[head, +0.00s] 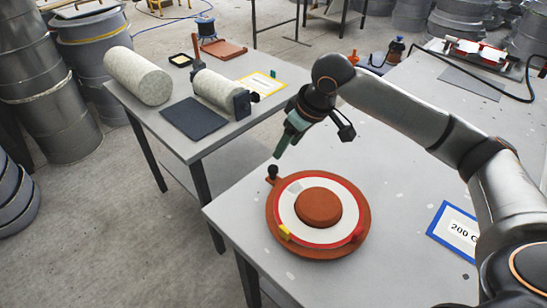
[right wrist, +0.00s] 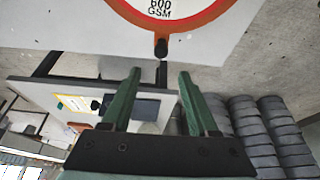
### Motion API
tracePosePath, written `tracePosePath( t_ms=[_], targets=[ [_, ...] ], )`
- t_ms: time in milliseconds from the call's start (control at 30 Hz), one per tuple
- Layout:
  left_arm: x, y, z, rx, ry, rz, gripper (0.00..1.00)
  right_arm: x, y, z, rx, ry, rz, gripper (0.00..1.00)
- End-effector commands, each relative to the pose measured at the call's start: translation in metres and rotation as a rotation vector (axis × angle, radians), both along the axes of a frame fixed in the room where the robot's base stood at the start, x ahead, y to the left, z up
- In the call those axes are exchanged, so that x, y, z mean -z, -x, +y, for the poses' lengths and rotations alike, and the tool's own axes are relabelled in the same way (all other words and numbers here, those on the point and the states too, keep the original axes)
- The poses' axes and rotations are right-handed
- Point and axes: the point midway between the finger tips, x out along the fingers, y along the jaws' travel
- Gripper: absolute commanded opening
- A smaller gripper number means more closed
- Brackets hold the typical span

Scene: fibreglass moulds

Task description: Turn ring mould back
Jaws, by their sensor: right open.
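The ring mould (head: 277,227) is a round orange-brown disc on the near table, with a raised orange-brown centre and a white, red-edged ring around it. A black knob (head: 272,172) stands at its far-left rim. A yellow piece (head: 284,232) and a red piece (head: 358,234) sit near its front edge. My right gripper (head: 279,152) is above and beyond the knob, apart from it, with green fingers. My left gripper is out of view.
A second table (head: 180,150) at left holds pale fabric rolls (head: 137,76), a dark mat (head: 194,118) and a yellow-framed card (head: 262,83). A blue-framed card (head: 458,231) lies right of the mould. Grey drums (head: 90,50) stand at left.

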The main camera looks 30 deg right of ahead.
Motion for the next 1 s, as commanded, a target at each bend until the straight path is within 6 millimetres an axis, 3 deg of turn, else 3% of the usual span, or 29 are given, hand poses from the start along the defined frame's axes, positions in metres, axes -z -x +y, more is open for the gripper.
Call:
tracePosePath(
  t_ms=[167,700,1000],
  targets=[
    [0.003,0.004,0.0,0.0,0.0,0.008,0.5,0.011,-0.004,0.001,0.001,0.0,0.004,0.6],
    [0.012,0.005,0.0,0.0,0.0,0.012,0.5,0.102,-0.039,0.015,-0.001,0.0,0.002,0.6],
    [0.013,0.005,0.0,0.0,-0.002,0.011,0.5,0.116,-0.044,0.017,-0.001,0.001,0.0,0.6]
  ],
)
